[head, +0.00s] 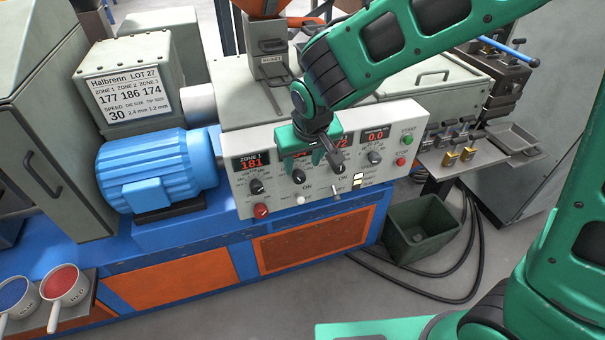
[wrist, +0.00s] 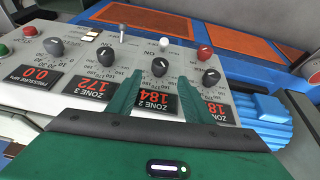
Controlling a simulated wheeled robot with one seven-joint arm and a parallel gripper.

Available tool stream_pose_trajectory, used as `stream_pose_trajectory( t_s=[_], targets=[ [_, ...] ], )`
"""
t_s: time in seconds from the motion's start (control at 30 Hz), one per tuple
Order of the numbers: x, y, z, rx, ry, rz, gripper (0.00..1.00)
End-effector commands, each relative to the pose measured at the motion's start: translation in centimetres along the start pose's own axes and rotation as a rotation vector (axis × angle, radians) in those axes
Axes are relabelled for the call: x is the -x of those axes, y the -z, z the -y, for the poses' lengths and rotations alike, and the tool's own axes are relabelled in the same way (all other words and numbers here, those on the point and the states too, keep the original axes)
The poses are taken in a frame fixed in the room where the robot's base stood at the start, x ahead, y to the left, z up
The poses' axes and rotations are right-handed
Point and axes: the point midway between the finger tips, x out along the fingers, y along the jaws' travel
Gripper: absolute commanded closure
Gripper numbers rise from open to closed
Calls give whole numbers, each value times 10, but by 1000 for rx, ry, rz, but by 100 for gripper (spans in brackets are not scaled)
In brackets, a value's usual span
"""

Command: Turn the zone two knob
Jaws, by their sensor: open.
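The zone two knob (wrist: 160,66) is black with a white pointer mark, on the light panel above the red 184 display (wrist: 157,104) in the upside-down wrist view. In the head view the knob (head: 299,176) shows just below my gripper (head: 300,161). My gripper is open and empty, and in the wrist view its two green fingers (wrist: 162,77) straddle the line to the knob. I cannot tell whether they touch it. The zone two display is mostly hidden in the head view. A placard (head: 131,92) lists 177, 186, 174 for zones 1 to 3.
The zone one knob (wrist: 211,76) and zone three knob (wrist: 105,57) flank it closely.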

Motion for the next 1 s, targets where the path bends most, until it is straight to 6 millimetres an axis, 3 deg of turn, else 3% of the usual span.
stream_pose_trajectory(
  t_s=[0.3,0.5,0.93,0.97,1.0],
  targets=[
    [-52,-1,-1,0,-2,5,54],
    [-73,-1,-2,-1,-2,2,54],
    [-81,0,-2,-1,-1,1,54],
    [-81,0,-2,-1,-1,1,56],
    [-81,0,-2,-1,-1,1,66]
  ],
)
